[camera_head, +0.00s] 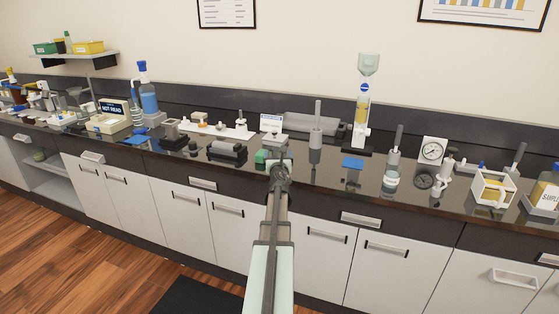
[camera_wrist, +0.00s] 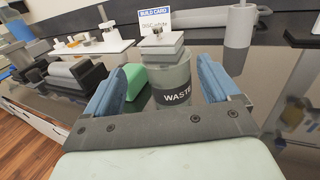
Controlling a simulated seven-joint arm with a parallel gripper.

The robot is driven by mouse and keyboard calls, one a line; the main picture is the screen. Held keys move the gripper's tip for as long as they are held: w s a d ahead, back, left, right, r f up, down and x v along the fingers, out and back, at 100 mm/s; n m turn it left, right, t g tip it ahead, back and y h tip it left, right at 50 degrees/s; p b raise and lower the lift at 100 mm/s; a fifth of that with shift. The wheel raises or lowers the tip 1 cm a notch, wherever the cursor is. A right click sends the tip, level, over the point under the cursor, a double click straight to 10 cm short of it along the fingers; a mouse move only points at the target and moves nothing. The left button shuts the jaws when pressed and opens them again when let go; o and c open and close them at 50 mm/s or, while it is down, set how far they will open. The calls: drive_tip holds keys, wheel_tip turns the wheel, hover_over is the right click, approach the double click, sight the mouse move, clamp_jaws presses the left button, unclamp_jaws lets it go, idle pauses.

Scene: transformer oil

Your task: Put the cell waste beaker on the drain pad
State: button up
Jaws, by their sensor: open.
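A grey beaker with a dark band reading "WASTE" (camera_wrist: 176,92) stands upright on the dark bench in the wrist view. My gripper (camera_wrist: 164,80) is open, with one blue finger at each side of the beaker and visible space between the left finger and the beaker. I cannot tell whether the right finger touches it. In the head view my gripper (camera_head: 279,163) is at the bench front and largely hides the beaker. A flat blue pad (camera_head: 353,163), possibly the drain pad, lies on the bench to the right.
A green block (camera_wrist: 134,81) sits just left of the beaker. A white knobbed block (camera_wrist: 162,42) shows at the beaker's far rim, before a small card (camera_wrist: 155,18).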

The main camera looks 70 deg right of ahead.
drive_tip(key=shift+s+x, duration=0.2)
drive_tip(key=shift+x, duration=1.15)
drive_tip(key=shift+s+x, duration=0.15)
drive_tip(key=shift+x, duration=1.2)
drive_tip(key=shift+d+f, duration=0.1)
drive_tip(key=shift+f, duration=0.05)
drive_tip(key=shift+c, duration=0.4)
drive_tip(key=c, duration=1.1)
drive_tip(key=shift+r, duration=0.2)
drive_tip(key=shift+r, duration=4.8)
